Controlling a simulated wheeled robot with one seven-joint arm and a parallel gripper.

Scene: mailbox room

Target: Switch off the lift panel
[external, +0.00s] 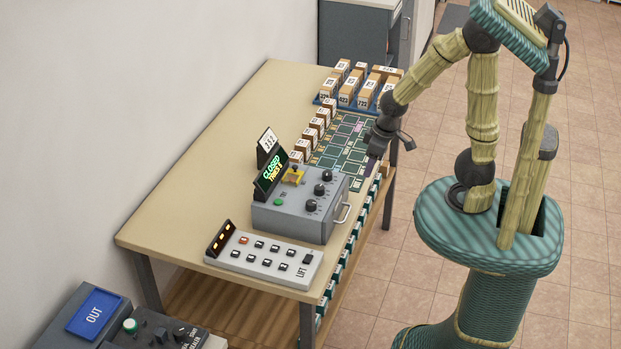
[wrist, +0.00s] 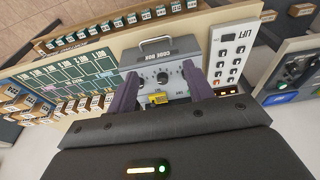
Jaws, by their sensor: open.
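The lift panel (external: 250,262) is a pale box marked LIFT at the table's near end, with several dark buttons, an orange button (external: 243,240) and a larger black switch (external: 308,258) at its right end. Its small upright display (external: 221,238) shows lit orange marks. In the wrist view the lift panel (wrist: 227,62) lies right of the fingers, its display (wrist: 229,94) lit. My gripper (external: 378,148) is above the table's right edge, well beyond the panel; in the wrist view my gripper (wrist: 160,74) has its purple fingers apart, with nothing held.
A grey code box (external: 292,215) with knobs, handle, yellow lever and a CLOSED sign (external: 271,173) stands between gripper and panel. Numbered parcels (external: 357,90) and a green board (external: 345,140) lie beyond. Another control box (external: 155,330) is near left. The table's left side is clear.

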